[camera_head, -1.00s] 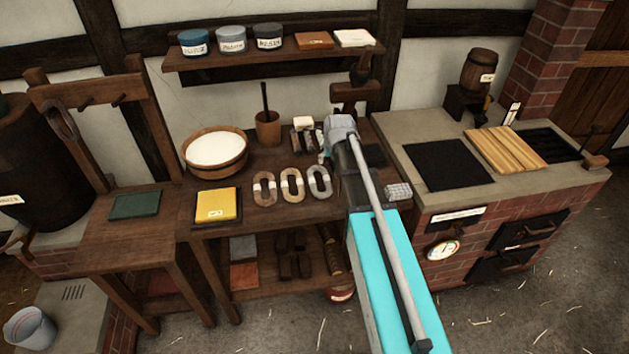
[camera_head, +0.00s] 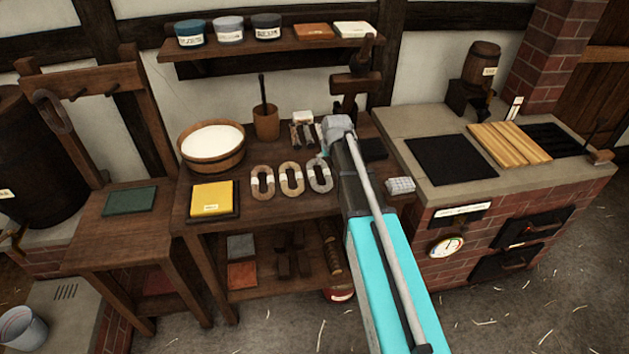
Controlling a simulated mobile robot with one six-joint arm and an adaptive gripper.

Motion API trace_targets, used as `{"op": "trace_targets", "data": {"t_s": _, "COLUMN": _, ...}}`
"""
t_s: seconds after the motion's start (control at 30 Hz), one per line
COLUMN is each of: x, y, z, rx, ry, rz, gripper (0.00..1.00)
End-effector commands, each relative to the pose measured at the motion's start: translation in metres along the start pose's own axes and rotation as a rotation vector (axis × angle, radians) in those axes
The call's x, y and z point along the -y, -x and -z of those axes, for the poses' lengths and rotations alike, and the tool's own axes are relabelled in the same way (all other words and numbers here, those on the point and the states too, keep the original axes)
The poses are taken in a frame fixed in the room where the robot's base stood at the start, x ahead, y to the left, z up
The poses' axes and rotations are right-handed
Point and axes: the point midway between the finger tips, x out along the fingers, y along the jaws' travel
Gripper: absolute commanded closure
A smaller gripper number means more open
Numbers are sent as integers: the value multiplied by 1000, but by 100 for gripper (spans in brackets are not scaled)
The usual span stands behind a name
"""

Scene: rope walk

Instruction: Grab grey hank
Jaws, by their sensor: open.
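Three oval hanks with pale bands lie in a row on the wooden bench. The grey hank (camera_head: 319,177) is the rightmost, beside a tan-grey hank (camera_head: 291,180) and a light brown hank (camera_head: 263,182). My arm reaches in from the lower right, and its end is above the bench at the right of the hanks. My gripper (camera_head: 325,150) is mostly hidden by the wrist; a little of it shows just above the grey hank in the picture. It is open, and the grey hank lies apart from it on the bench. I cannot tell the height between them.
A wooden bowl of white stuff (camera_head: 212,165) and a yellow block (camera_head: 212,198) stand to the left. A mortar-like cup (camera_head: 266,122) and small blocks (camera_head: 303,131) are behind the hanks. A brick stove (camera_head: 440,192) is at the right.

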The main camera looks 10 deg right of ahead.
Motion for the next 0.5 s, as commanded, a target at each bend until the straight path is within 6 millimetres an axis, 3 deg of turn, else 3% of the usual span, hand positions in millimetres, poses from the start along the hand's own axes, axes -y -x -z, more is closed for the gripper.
{"op": "trace_targets", "data": {"t_s": 0.2, "x": 0, "y": -22, "z": -1, "rx": 0, "ry": 0, "rz": 0, "gripper": 26}}
{"op": "trace_targets", "data": {"t_s": 0.5, "x": 1, "y": -31, "z": 0, "rx": 0, "ry": 1, "rz": 0, "gripper": 26}}
